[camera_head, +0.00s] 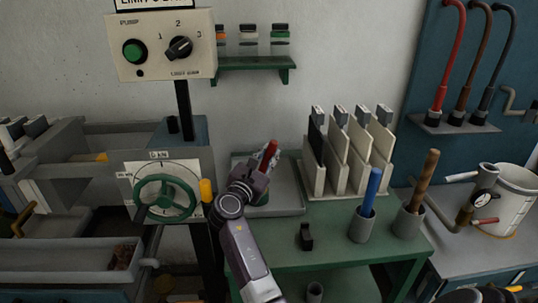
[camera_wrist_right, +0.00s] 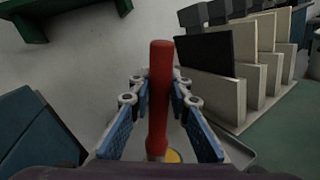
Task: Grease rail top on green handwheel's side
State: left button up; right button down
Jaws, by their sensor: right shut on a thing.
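My right gripper (camera_head: 266,163) is shut on a red handle (camera_head: 270,149), held above a grey tray (camera_head: 289,200) on the green table. In the right wrist view the red handle (camera_wrist_right: 160,95) stands upright between the blue finger pads. A yellow round surface (camera_wrist_right: 173,156) shows below it, partly hidden. The handle's lower end is hidden.
Upright pale plates (camera_head: 345,160) stand right of the tray. Cups with a blue rod (camera_head: 371,190) and a brown rod (camera_head: 424,180) stand further right. A yellow knob (camera_head: 207,190) is beside the handwheel. A control box (camera_head: 163,45) and a green shelf (camera_head: 250,64) are above.

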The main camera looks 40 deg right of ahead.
jog(key=shift+f+b, duration=0.35)
jog(key=shift+f, duration=0.35)
dwell(0.8)
jog(key=shift+r, duration=0.1)
notch_tip(320, 180, up, 7)
jog(key=p, duration=0.7)
jog(key=shift+p, duration=0.3)
dwell(0.5)
